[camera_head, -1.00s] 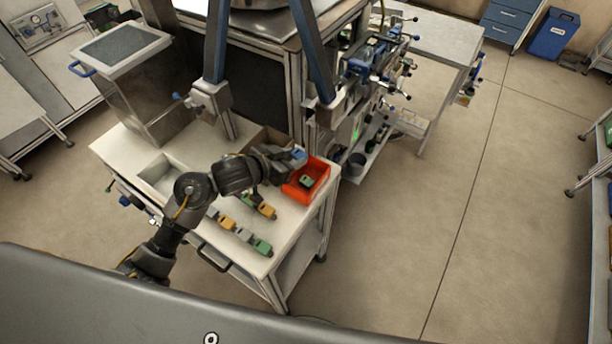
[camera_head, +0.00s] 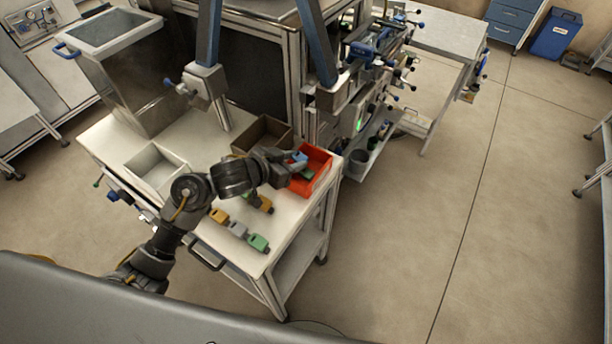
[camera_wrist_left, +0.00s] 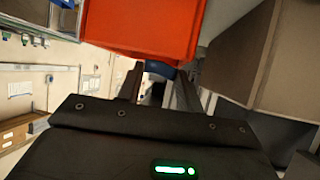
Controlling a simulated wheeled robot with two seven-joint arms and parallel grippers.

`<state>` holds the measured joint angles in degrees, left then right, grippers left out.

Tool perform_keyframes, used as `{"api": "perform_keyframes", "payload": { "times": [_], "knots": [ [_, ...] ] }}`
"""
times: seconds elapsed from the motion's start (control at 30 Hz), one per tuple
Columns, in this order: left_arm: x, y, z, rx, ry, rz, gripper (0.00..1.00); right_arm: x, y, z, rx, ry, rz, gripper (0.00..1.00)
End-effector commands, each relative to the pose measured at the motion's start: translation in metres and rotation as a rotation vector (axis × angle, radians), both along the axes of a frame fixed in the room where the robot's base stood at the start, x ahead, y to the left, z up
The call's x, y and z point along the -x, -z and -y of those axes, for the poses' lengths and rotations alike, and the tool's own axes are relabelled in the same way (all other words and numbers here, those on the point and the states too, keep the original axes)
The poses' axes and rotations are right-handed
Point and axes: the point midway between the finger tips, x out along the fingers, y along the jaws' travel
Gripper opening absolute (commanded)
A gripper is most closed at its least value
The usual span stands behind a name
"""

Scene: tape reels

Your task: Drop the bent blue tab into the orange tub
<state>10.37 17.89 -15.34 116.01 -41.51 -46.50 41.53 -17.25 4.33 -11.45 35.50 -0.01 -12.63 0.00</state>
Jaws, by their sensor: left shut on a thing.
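The orange tub (camera_head: 322,171) stands at the right back corner of the white cart top, with a green piece (camera_head: 306,174) in it. My left gripper (camera_head: 296,160) is at the tub's left side, near its rim. It is shut on the blue tab (camera_head: 299,156), which shows as a small light-blue patch. In the left wrist view the tub (camera_wrist_left: 145,28) fills the top middle, just beyond the fingers (camera_wrist_left: 158,85). The tab (camera_wrist_left: 160,69) shows between the fingertips, mostly hidden by them. I cannot tell its bend. My right gripper is not in view.
A brown box (camera_head: 262,133) stands left of the tub and a white tray (camera_head: 156,170) further left. Several yellow, grey and green pieces lie near the cart's front, such as the green one (camera_head: 258,243). A machine frame (camera_head: 297,85) rises behind the cart.

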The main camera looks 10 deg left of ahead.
Motion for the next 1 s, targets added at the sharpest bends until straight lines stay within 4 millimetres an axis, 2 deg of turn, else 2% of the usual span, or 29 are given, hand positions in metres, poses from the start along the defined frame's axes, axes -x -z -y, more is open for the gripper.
{"api": "perform_keyframes", "payload": {
  "times": [0.2, 0.23, 0.4, 0.77, 1.0],
  "knots": [
    [0.000, -0.001, 0.000, 0.001, 0.000, 0.001, 0.15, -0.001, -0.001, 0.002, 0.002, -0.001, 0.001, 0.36],
    [0.000, -0.001, 0.000, 0.001, 0.000, 0.001, 0.39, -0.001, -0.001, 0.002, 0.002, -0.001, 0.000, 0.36],
    [0.000, -0.001, 0.000, 0.001, 0.000, 0.001, 0.61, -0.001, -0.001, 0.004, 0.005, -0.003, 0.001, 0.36],
    [0.004, -0.004, -0.003, -0.001, 0.000, 0.002, 0.61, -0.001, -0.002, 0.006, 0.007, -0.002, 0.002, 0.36],
    [0.034, -0.025, -0.024, -0.004, 0.000, 0.004, 0.61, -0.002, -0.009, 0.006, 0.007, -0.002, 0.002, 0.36]
  ]
}}
